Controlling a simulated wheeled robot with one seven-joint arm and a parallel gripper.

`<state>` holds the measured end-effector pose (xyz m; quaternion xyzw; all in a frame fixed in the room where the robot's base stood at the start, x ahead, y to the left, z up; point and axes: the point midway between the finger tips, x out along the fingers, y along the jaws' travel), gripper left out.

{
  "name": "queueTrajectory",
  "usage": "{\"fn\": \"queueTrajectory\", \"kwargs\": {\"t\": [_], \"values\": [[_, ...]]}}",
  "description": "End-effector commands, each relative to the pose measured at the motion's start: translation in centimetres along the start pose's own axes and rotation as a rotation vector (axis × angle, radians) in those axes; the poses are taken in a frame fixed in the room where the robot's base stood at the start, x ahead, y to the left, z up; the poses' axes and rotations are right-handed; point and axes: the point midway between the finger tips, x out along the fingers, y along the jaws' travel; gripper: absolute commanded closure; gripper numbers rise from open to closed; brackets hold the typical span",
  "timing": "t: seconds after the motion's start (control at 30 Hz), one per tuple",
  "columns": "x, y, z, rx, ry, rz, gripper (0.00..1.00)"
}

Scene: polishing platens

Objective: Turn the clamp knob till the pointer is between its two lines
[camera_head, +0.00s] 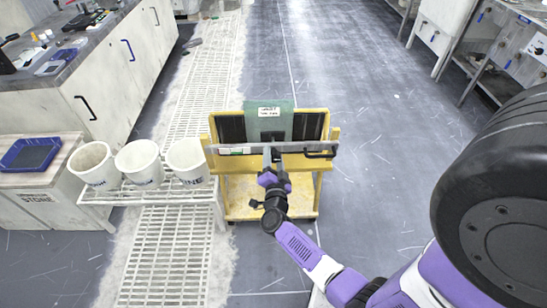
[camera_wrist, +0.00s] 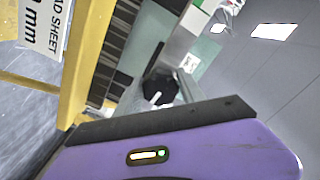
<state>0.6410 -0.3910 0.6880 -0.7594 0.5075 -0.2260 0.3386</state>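A dark knob (camera_wrist: 160,88) with a white pointer mark shows in the wrist view, just beyond my gripper's dark front edge. Grey-green surfaces lie on both sides of it. I cannot make out two lines around the pointer. In the head view my gripper (camera_head: 274,157) is at the middle of a grey bar (camera_head: 247,149) across the front of a yellow cart (camera_head: 242,191), and the knob is hidden there. My fingers are hard to tell from the parts around the knob, so I cannot tell whether they grip it.
A greenish sheet with a white label (camera_head: 269,112) hangs over the cart's dark rack. A black handle (camera_head: 321,154) is at the bar's right end. White buckets (camera_head: 139,162) stand on a low rack to the left, by a grey-topped bench (camera_head: 70,62). The floor right of the cart is clear.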

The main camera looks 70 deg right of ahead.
Motion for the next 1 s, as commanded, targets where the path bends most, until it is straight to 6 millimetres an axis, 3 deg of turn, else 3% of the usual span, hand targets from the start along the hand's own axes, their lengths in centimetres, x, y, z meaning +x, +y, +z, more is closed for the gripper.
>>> {"fn": "queueTrajectory", "kwargs": {"t": [0.07,0.47,0.8,1.0], "values": [[0.0,0.0,0.0,-0.001,0.0,0.0,0.36],[-0.6,0.0,0.0,-0.001,-0.001,0.0,0.36],[-5.9,0.0,0.0,-0.001,-0.002,0.0,0.36],[-7.6,0.0,0.0,-0.001,-0.001,0.0,0.36]]}}
